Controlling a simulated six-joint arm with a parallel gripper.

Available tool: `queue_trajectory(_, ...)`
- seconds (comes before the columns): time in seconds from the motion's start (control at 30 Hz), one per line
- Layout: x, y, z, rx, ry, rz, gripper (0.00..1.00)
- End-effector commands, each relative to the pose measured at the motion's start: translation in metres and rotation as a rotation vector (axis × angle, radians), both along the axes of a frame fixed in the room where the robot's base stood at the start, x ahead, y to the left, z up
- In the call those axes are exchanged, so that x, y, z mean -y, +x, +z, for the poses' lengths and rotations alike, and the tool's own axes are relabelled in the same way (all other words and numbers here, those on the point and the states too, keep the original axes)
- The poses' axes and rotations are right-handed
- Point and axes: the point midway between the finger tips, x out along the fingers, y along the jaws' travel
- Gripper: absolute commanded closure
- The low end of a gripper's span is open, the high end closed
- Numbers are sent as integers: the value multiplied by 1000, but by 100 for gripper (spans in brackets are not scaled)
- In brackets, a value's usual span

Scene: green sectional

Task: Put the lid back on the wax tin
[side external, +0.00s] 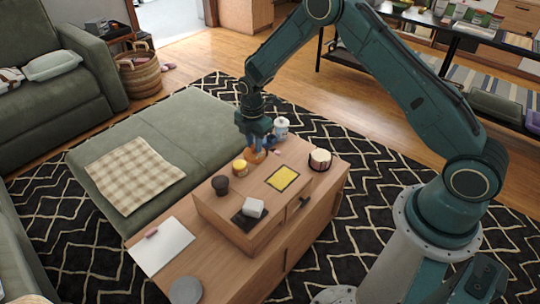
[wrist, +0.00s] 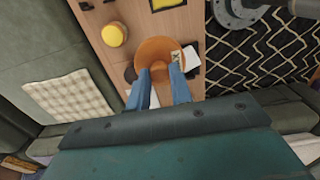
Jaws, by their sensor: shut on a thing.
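My gripper (side external: 257,150) is over the far end of the wooden table. Its two blue fingers (wrist: 160,72) are shut on an orange-brown round lid (wrist: 162,52), which also shows under the gripper in the side view (side external: 256,157). The lid appears to be above the tabletop, though the exact gap is unclear. The wax tin (side external: 240,168), with a bright yellow top, stands on the raised wooden part just left of the lid. In the wrist view the tin (wrist: 114,35) is up and left of the lid, apart from it and uncovered.
A dark cup (side external: 220,185), a white block (side external: 253,208) and a yellow black-edged square (side external: 283,180) sit near the tin. A white mug (side external: 281,128) stands behind the gripper, a banded white jar (side external: 320,159) at the right. A white sheet (side external: 160,247) lies lower left.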

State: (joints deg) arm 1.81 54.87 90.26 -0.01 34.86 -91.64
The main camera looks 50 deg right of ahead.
Motion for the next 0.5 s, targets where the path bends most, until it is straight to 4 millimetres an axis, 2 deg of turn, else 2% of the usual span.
queue_trajectory(0.2,6,33,-16,0,0,1,100)
queue_trajectory(0.5,15,71,-36,1,0,1,100)
